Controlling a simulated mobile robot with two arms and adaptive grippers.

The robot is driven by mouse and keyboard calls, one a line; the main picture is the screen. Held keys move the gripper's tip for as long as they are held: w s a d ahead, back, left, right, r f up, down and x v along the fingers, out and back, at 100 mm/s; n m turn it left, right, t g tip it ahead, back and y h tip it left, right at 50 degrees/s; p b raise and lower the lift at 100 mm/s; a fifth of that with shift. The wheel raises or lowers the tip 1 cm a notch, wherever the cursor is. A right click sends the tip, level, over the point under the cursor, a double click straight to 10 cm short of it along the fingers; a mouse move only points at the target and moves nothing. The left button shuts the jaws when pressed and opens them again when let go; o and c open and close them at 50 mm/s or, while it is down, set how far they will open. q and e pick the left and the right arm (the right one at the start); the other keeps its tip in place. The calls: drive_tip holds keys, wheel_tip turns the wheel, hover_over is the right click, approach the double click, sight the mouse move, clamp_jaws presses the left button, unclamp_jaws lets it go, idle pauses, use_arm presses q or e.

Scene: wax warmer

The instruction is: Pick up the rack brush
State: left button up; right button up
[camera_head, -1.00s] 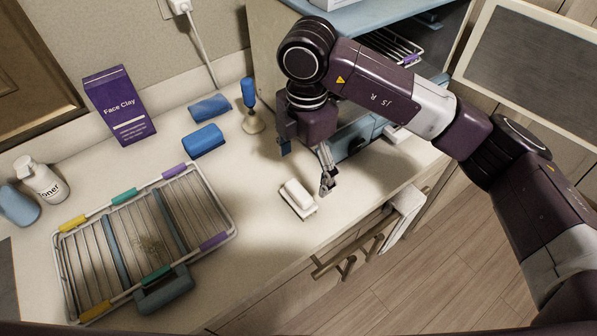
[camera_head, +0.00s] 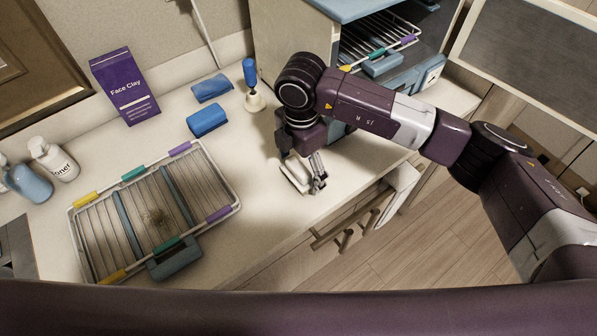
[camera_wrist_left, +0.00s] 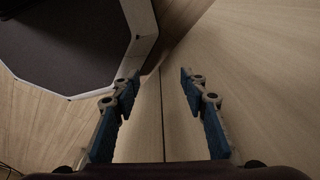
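A small white block-shaped brush (camera_head: 295,175), seemingly the rack brush, lies on the counter near its front edge. My right gripper (camera_head: 302,168) is low over it, pointing down. Its fingers look spread, one on each side of the block; the gripper partly hides the block, and I cannot tell whether they touch it. A blue-handled tool with a cream base (camera_head: 254,98) stands upright farther back. My left gripper (camera_wrist_left: 162,90) is open and empty in the left wrist view, over a wood-toned surface.
A wire rack (camera_head: 150,215) with coloured clips lies left on the counter. Blue blocks (camera_head: 207,120), a purple Face Clay box (camera_head: 125,85) and bottles (camera_head: 52,160) stand behind and left. An open blue-topped cabinet (camera_head: 375,12) holding another rack is at the back right.

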sight(300, 165)
drive_tip(key=c, duration=1)
use_arm(q)
drive_tip(key=shift+s+a+f, duration=0.1)
drive_tip(key=shift+s, duration=1.1)
use_arm(e)
drive_tip(key=shift+c, duration=0.2)
use_arm(q)
drive_tip(key=shift+w, duration=0.1)
use_arm(e)
drive_tip(key=shift+r, duration=0.15)
drive_tip(key=shift+w+r, duration=0.1)
drive_tip(key=shift+r, duration=0.2)
use_arm(q)
drive_tip(key=shift+w+f+b, duration=0.15)
drive_tip(key=shift+f+b, duration=0.95)
drive_tip(key=shift+b, duration=0.05)
drive_tip(key=shift+w+f+b, duration=0.1)
drive_tip(key=shift+f+b, duration=1)
use_arm(e)
wheel_tip(300, 165, up, 19)
drive_tip(key=shift+r, duration=0.1)
